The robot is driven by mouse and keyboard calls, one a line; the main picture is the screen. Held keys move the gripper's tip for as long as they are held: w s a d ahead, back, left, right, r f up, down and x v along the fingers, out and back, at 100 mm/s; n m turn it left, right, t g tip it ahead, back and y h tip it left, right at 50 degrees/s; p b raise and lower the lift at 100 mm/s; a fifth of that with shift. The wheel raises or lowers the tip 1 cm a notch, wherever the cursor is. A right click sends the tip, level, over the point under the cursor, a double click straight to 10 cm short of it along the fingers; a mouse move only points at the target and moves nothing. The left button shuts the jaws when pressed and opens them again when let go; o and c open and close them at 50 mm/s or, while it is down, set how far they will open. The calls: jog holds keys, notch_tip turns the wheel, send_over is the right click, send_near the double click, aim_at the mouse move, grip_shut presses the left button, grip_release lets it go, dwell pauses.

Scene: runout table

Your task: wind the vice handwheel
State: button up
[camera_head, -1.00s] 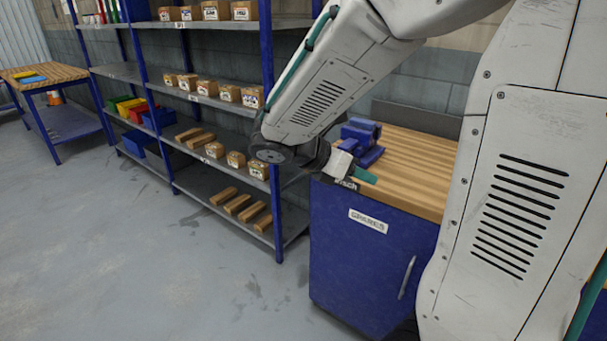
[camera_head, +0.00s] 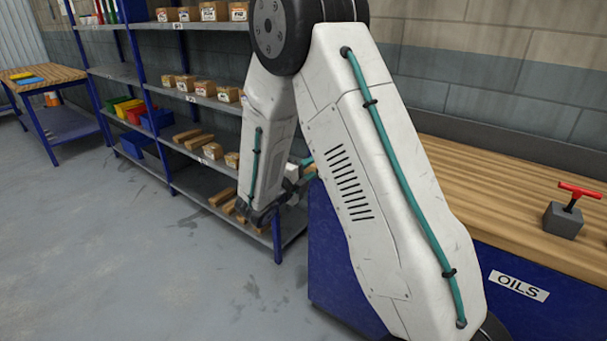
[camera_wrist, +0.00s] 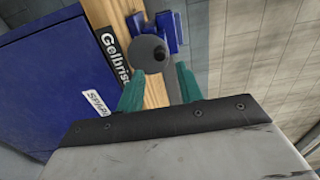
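The blue vice (camera_wrist: 174,30) is in the wrist view, on the wooden benchtop at the top. A round grey disc, the handwheel (camera_wrist: 144,58), stands in front of it with a dark knob (camera_wrist: 159,53) on its face. My gripper (camera_wrist: 160,76) is open. Its two teal fingers are spread apart and point toward the disc, with nothing seen gripped between them. I cannot tell whether the tips touch the disc. In the head view my arm hides the vice and handwheel, and only a teal bit of my gripper shows.
A blue cabinet (camera_wrist: 50,80) stands under the benchtop. On the bench to the right is a grey block with a red T-handle (camera_head: 579,190). Blue shelving (camera_head: 150,95) with boxes and bins stands to the left. The grey floor (camera_head: 120,250) in front is clear.

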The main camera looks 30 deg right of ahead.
jog(key=w+d+m, duration=0.2)
jog(key=d+m, duration=0.3)
jog(key=m, duration=0.7)
jog(key=shift+d+m, duration=0.3)
jog(key=shift+d, duration=0.1)
grip_shut()
jog(key=n, duration=0.3)
jog(key=shift+w+a+f, duration=0.1)
jog(key=shift+w+f, duration=0.15)
jog(key=shift+w, duration=0.15)
jog(key=shift+n, duration=0.3)
jog(key=n, duration=0.3)
jog(key=shift+w+a+f, duration=0.1)
jog(key=shift+w+f, duration=0.15)
jog(key=shift+f, duration=0.1)
